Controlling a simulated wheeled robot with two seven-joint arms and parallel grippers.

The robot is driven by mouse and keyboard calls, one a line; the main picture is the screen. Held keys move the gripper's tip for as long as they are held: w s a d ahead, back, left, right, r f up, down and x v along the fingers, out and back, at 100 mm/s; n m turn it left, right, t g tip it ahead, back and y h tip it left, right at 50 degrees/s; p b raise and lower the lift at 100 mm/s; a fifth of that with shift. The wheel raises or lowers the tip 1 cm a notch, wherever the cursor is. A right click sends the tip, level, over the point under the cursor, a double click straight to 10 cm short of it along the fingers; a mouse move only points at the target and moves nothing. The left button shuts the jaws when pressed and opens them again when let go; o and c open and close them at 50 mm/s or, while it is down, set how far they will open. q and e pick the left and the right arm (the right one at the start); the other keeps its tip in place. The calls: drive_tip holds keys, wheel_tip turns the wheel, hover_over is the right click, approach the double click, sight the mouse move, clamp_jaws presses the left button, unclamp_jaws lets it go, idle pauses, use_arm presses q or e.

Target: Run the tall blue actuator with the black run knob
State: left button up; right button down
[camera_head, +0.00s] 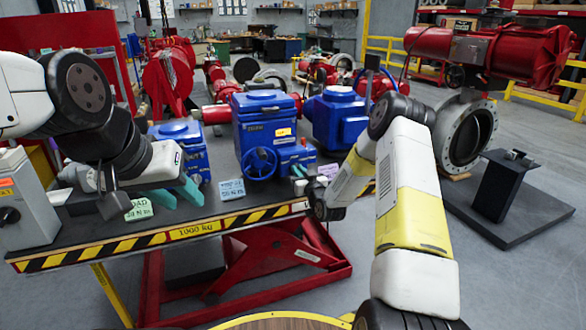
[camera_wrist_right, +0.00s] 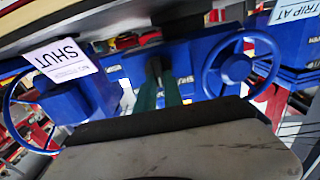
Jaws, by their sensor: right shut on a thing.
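The tall blue actuator (camera_head: 264,124) stands upright in the middle of the table with a blue handwheel (camera_head: 260,163) on its front. A lower blue box (camera_head: 294,157) sits at its right side. My right gripper (camera_head: 299,172) is at the front of this box. In the right wrist view its teal fingers (camera_wrist_right: 157,92) are shut on a small dark knob (camera_wrist_right: 156,66) on a blue housing; the fingers partly hide it. A handwheel (camera_wrist_right: 238,66) shows beside it. My left gripper (camera_head: 172,194) is open and empty over the table's left part, its teal fingers apart.
Other blue actuators stand left (camera_head: 182,147) and right (camera_head: 338,116) of the tall one. A grey box (camera_head: 28,200) is at the table's left end.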

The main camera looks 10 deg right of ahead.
drive_tip(key=m, duration=0.4)
drive_tip(key=shift+d, duration=0.25)
drive_tip(key=shift+w+d+f+m, duration=0.1)
drive_tip(key=shift+m, duration=1.05)
drive_tip(key=shift+d+f+m, duration=0.1)
drive_tip(key=shift+m, duration=1.05)
drive_tip(key=c, duration=1.5)
unclamp_jaws()
drive_tip(key=shift+o, duration=0.2)
